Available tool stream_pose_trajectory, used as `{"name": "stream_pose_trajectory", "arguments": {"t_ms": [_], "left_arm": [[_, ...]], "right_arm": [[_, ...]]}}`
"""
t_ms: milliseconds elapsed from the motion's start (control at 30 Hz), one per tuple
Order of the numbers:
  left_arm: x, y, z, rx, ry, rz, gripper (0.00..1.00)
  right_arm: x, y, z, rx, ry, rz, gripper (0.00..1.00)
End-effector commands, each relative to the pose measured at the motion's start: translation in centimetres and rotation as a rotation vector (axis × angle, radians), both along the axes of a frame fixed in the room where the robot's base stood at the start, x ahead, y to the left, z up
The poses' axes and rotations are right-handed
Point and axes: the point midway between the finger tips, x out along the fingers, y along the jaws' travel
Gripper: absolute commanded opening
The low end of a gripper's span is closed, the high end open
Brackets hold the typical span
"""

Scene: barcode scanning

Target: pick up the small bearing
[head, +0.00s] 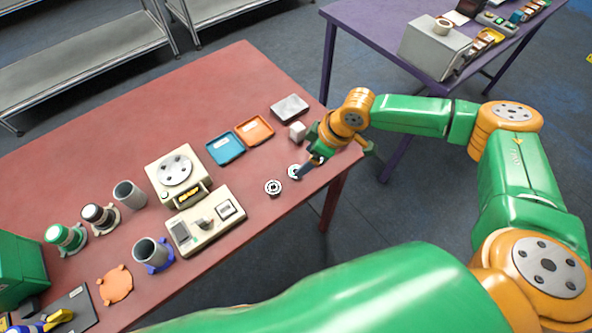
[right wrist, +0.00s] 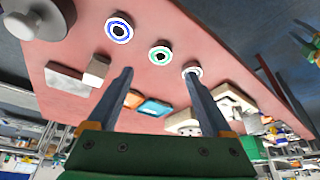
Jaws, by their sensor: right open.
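Several ring-shaped bearings lie flat near the table's front edge. In the head view one dark-and-white bearing (head: 273,187) lies left of my right gripper (head: 304,171), and another (head: 293,171) is right beside its fingers. The right wrist view shows a blue-ringed bearing (right wrist: 119,27), a teal-ringed bearing (right wrist: 160,53) and a pale-rimmed bearing (right wrist: 192,70). I cannot tell surely which is the small one. My right gripper, also in the wrist view (right wrist: 158,72), is open and empty, its fingers pointing toward the teal-ringed bearing. My left gripper is not in view.
A white block (head: 297,131) and a grey box (head: 290,108) stand close to my right gripper. Blue (head: 225,148) and orange (head: 254,131) trays lie behind the bearings. The red table's (head: 100,130) back area is clear.

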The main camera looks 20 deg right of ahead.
Motion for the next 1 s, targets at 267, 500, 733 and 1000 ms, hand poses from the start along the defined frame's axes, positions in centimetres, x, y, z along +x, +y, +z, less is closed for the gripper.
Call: {"name": "stream_pose_trajectory", "arguments": {"t_ms": [267,500,733,1000], "left_arm": [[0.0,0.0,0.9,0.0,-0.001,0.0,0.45],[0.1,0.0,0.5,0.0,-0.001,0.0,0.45],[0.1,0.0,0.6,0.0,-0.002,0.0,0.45],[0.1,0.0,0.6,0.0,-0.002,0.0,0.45]], "right_arm": [[0.7,0.7,-3.5,-0.003,0.004,-0.013,0.84],[1.4,1.6,-6.5,-0.001,-0.001,-0.013,0.84],[1.4,1.6,-6.5,0.0,0.0,-0.012,0.65],[1.4,1.6,-6.5,-0.001,0.0,-0.012,0.0]]}}
